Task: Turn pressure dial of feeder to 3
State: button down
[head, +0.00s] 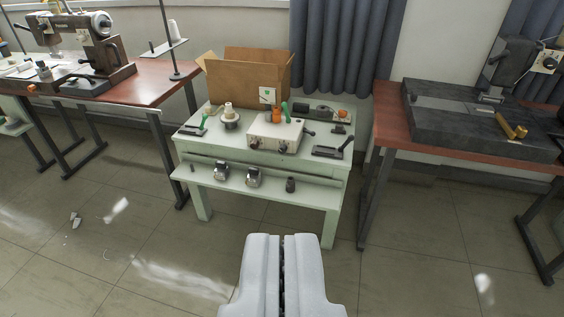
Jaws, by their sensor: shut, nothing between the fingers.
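A pale control box (274,137) with small dark knobs on its front stands on a light green workbench (189,142) ahead of me. It appears to be the feeder, but its dial markings are too small to read. A green-handled piece and an orange piece show on or behind its top. My gripper (281,240) is shut and empty at the bottom centre, in front of the bench and well apart from the box.
An open cardboard box (246,76) stands behind the control box. Black levers (333,149) and small metal parts (254,177) sit on the bench and its lower shelf. Sewing machine tables stand left (140,93) and right (390,125). Tiled floor in front is mostly clear, with scraps at left.

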aim_at(283, 148)
jog(key=u, duration=0.05)
jog(key=i, duration=1.05)
jog(key=z, duration=0.6)
jog(key=i, duration=0.45)
jog(key=z, duration=0.4)
